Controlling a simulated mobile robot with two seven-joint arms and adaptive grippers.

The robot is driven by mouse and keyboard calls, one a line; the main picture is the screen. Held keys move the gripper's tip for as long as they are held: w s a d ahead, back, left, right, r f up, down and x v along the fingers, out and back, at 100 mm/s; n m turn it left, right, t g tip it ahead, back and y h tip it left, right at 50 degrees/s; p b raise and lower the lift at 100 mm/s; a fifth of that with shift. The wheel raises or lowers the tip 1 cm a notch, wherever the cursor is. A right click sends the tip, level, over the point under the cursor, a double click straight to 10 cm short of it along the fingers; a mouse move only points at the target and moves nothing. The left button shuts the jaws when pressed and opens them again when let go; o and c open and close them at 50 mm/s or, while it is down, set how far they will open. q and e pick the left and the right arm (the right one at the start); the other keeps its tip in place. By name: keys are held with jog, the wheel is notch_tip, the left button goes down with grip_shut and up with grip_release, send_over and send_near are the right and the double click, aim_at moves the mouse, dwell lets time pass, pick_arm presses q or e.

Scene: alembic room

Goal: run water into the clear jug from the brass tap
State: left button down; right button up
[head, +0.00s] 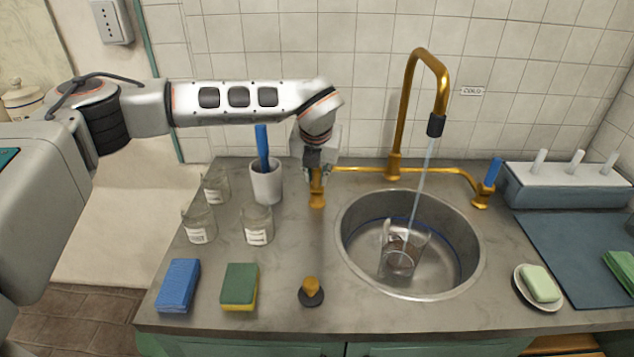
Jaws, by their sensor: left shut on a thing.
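The brass tap (406,98) arches over the round steel sink (352,232) and has a black nozzle (435,125). A thin stream of water (422,180) falls from the nozzle into the clear jug (412,262). The jug stands in the sink; its water level is hard to make out. My left gripper (318,173) is shut at the top of the tap's left brass valve (317,195), on its handle, which the fingers mostly hide. The right valve has a blue handle (493,171). My right gripper is out of view.
Left of the sink stand several glass jars (257,226), a white cup (267,186) with a blue-handled tool, two sponges (177,284) and a stopper (311,293). At right are a soap dish (522,284), a blue mat (570,245) and a grey rack (560,190).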

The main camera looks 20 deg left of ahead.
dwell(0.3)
pick_arm(q)
jog(key=c, duration=1.9)
grip_release()
jog(key=v, duration=1.2)
